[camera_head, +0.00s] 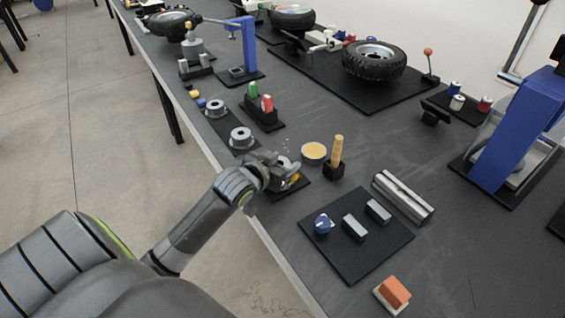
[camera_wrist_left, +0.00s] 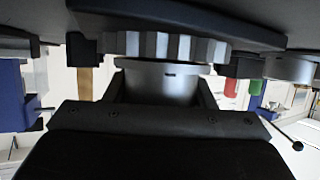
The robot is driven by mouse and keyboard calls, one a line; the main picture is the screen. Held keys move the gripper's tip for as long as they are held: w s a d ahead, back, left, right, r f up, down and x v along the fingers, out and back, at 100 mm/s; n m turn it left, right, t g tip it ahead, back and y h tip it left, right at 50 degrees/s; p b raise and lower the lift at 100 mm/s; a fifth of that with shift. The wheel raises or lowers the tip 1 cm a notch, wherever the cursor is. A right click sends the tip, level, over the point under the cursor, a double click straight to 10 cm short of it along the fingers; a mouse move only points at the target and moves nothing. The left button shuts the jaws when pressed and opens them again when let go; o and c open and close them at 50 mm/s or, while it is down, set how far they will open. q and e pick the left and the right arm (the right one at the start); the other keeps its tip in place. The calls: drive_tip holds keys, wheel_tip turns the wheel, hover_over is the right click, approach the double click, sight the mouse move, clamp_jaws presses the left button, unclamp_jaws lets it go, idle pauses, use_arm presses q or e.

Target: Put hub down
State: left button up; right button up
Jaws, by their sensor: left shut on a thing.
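My left gripper (camera_head: 287,180) is low over a small dark mat (camera_head: 300,191) near the table's left edge. It is shut on a grey round hub, which is mostly hidden in the head view. The left wrist view, upside down, shows the hub (camera_wrist_left: 160,82) between the two fingers. I cannot tell if the hub touches the mat. Two more grey hubs, a far one (camera_head: 217,108) and a near one (camera_head: 241,138), stand on a dark mat (camera_head: 228,123) farther along the edge. My right gripper is not in view.
A tub with yellow content (camera_head: 314,153) and a wooden-handled tool in a black holder (camera_head: 335,168) stand close beyond my gripper. A dark mat (camera_head: 350,262) with a blue part and two metal blocks lies nearer. Red and green items (camera_head: 262,105) stand in a holder farther back.

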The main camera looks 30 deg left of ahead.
sight(282, 163)
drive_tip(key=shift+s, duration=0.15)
use_arm(q)
drive_tip(key=o, duration=1.2)
drive_tip(key=shift+f, duration=0.1)
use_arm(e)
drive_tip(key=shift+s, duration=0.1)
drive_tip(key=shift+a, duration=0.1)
use_arm(q)
drive_tip(key=shift+s+r, duration=0.15)
drive_tip(key=shift+r, duration=0.1)
drive_tip(key=v, duration=0.4)
drive_tip(key=shift+p, duration=0.3)
drive_tip(key=v, duration=0.6)
drive_tip(key=shift+s+r+p, duration=0.1)
drive_tip(key=shift+s+p, duration=0.05)
drive_tip(key=shift+p, duration=0.2)
drive_tip(key=shift+s+r, duration=0.3)
drive_tip(key=shift+s, duration=0.3)
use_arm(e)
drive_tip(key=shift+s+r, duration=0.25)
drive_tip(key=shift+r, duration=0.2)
